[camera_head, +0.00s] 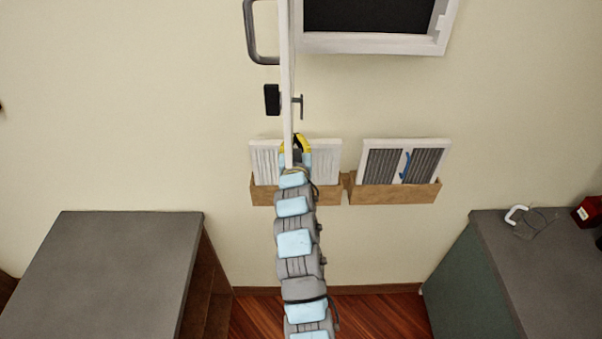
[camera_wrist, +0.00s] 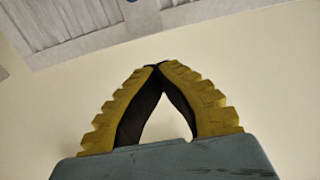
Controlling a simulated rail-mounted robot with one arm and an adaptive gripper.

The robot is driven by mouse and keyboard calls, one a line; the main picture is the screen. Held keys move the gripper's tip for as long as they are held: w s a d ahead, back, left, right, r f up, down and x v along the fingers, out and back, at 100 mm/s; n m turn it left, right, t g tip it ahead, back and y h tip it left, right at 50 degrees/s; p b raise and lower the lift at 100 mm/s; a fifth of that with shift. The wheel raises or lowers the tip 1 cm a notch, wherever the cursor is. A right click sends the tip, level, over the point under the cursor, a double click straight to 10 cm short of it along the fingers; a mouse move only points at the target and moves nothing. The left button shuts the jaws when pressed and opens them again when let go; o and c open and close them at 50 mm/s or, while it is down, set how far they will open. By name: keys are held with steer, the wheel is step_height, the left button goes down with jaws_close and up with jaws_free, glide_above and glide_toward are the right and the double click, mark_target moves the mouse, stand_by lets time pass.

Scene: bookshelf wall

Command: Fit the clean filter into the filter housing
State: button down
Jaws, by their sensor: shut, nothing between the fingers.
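The clean filter (camera_head: 264,160), pale and pleated with a white frame, stands in the left wooden wall holder (camera_head: 264,197). My gripper (camera_head: 300,142) and arm hide its middle. In the wrist view my gripper (camera_wrist: 158,66) is shut and empty, its yellow fingers meeting at the tips. The filter housing (camera_head: 375,43), a white frame around a dark recess, is high on the wall, cut off by the top edge.
A dark grey filter (camera_head: 383,164) with a blue mark stands in the right wooden holder (camera_head: 392,195). A white door (camera_head: 286,65), seen edge-on, stands out beside the housing. Grey-topped counters stand at left (camera_head: 120,265) and right (camera_head: 540,270), with floor between.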

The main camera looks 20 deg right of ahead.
steer(key=v, duration=0.5)
steer(key=shift+s+a+r+b, duration=0.1)
steer(key=shift+s+r+b, duration=0.2)
steer(key=shift+r, duration=0.1)
stand_by(0.7)
steer(key=shift+r, duration=0.1)
